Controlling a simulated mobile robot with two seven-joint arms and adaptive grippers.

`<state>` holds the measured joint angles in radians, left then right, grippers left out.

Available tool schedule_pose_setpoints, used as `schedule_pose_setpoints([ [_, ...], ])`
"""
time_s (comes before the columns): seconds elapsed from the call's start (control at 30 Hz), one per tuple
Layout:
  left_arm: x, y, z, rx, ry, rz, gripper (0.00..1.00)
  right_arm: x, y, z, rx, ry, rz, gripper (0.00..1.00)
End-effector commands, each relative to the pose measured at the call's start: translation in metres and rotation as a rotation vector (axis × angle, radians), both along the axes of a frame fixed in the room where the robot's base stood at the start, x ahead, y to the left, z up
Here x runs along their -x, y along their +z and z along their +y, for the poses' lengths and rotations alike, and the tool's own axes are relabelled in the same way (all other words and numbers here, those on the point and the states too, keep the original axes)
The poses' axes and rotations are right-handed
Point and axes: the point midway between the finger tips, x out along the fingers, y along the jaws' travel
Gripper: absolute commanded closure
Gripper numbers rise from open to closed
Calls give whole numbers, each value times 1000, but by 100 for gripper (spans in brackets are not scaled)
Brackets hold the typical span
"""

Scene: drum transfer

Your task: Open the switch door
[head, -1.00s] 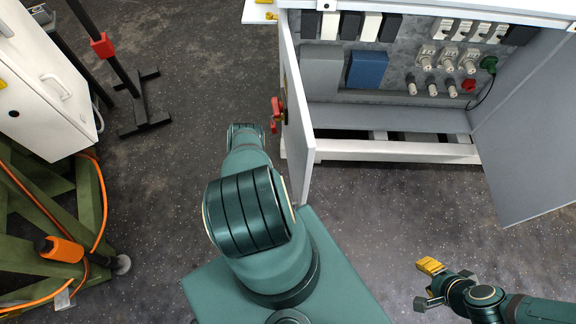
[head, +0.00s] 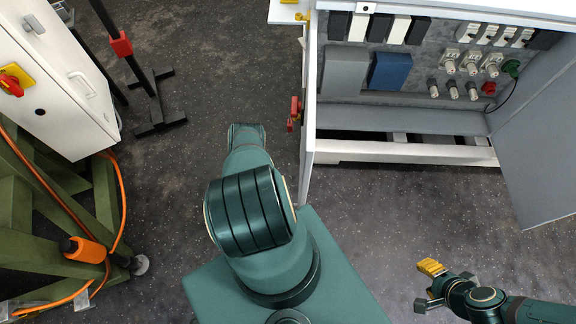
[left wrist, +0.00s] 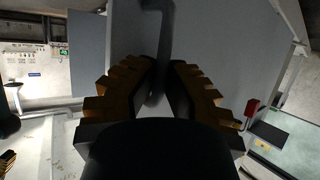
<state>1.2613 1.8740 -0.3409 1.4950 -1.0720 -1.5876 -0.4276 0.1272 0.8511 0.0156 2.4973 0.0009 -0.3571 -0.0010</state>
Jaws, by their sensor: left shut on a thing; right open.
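The switch cabinet (head: 420,150) stands open at the upper right. Its left door (head: 308,130) stands out from the cabinet and shows nearly edge-on, with a red handle part (head: 295,112) on its outer side. Its right door (head: 530,120) also stands open. In the left wrist view my left gripper (left wrist: 160,82) has its yellow ridged fingers closed around a dark bar handle (left wrist: 160,40) on a grey panel. In the head view the left gripper is hidden beyond my arm. My right gripper (head: 431,270) is open and empty at the lower right, above the floor.
A white cabinet (head: 60,90) with a red knob stands at the left. A green frame (head: 60,210) with an orange cable is below it. A black stand (head: 140,90) with a red clamp is behind. The floor between these and my left arm is clear.

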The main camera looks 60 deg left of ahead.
Motion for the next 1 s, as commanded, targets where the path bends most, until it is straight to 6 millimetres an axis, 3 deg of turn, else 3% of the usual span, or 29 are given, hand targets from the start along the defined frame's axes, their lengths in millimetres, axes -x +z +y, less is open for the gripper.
schedule_pose_setpoints([
  [0.03, -6, 3, 8, -16, 8, -17, 100, 0, 0, 0, 0, 0, 0, 53],
  [0.57, -6, 3, 8, -15, 6, -18, 100, 0, 0, 0, 0, 0, 0, 53],
  [0.6, -6, 3, 8, -16, 6, -18, 74, 0, 0, 0, 0, 0, 0, 53],
  [0.67, -5, 3, 7, -15, 6, -16, 59, 0, 0, 0, 0, 0, 0, 53],
  [1.0, 0, 3, 4, -6, 3, -8, 59, 0, 0, 0, 0, 0, 0, 53],
])
